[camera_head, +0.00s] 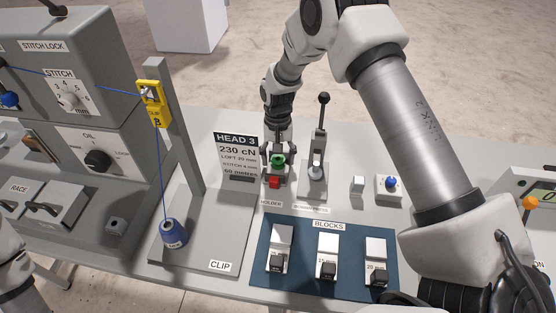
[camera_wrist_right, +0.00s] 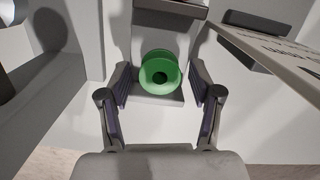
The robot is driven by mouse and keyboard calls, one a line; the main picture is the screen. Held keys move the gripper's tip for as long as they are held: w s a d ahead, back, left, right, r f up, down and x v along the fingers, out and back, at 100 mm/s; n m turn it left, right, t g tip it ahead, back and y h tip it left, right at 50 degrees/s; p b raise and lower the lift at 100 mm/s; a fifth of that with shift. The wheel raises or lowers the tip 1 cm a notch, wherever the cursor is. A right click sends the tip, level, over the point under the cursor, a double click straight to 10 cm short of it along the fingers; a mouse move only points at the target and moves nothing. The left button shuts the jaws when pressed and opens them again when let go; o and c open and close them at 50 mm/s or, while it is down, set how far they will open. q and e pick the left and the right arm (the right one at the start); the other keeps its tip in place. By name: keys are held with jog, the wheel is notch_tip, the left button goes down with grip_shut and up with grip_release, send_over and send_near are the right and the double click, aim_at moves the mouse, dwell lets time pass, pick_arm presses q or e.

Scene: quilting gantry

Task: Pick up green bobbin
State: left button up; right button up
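The green bobbin (camera_head: 278,160) sits at the holder (camera_head: 273,193), just above a red part (camera_head: 274,182). In the right wrist view the bobbin (camera_wrist_right: 160,72) faces me as a round green flange with a dark centre hole, in front of a grey upright piece. My right gripper (camera_head: 277,153) is around the bobbin's place from behind. In the wrist view its two fingers stand apart, one on each side of the bobbin, with visible gaps. Only part of my left arm shows at the lower left edge; its gripper is out of view.
A lever with a black knob (camera_head: 323,99) stands close right of the holder. The HEAD 3 card (camera_head: 237,157) is close on the left. The blue BLOCKS mat (camera_head: 300,285) lies in front. A blue weight (camera_head: 173,234) hangs on thread by the post (camera_head: 178,130).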

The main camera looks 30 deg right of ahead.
jog(key=c, duration=0.4)
jog(key=shift+r, duration=0.1)
